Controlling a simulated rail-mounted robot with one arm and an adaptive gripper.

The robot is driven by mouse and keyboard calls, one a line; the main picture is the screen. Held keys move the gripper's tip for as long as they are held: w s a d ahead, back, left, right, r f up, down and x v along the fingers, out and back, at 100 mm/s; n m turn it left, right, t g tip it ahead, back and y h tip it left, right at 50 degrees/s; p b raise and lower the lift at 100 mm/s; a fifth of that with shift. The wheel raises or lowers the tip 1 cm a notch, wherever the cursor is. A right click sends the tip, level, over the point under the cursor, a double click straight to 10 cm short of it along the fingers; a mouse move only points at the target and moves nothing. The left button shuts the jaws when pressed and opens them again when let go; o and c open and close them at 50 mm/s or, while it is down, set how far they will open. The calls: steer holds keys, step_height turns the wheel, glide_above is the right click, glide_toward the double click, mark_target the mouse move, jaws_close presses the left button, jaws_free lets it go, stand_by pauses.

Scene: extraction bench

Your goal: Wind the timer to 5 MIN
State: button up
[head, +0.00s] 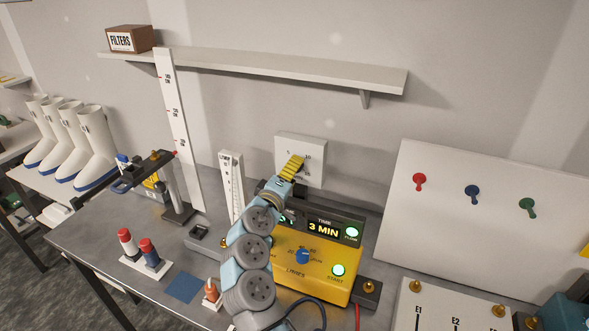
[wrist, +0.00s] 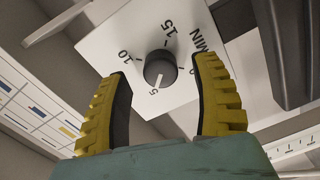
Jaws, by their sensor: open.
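The timer is a pale square plate (head: 313,148) on the back wall. In the wrist view its plate (wrist: 108,32) carries the marks 5, 10, 15 and MIN around a dark round knob (wrist: 160,69). The knob's white pointer line appears to lie toward the 5. My gripper (head: 292,166) is in front of the plate in the head view and hides part of the dial. In the wrist view my gripper (wrist: 162,68) is open, with one yellow finger on each side of the knob and visible gaps between them.
A yellow machine (head: 285,262) with a lit "3 MIN" display (head: 323,229) stands below the plate. A shelf (head: 280,73) runs above it. A white panel (head: 480,240) with coloured keyhole shapes stands at right. A tall white scale (head: 178,130) stands at left.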

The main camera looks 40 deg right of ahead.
steer(key=v, duration=1)
steer(key=shift+s, duration=0.1)
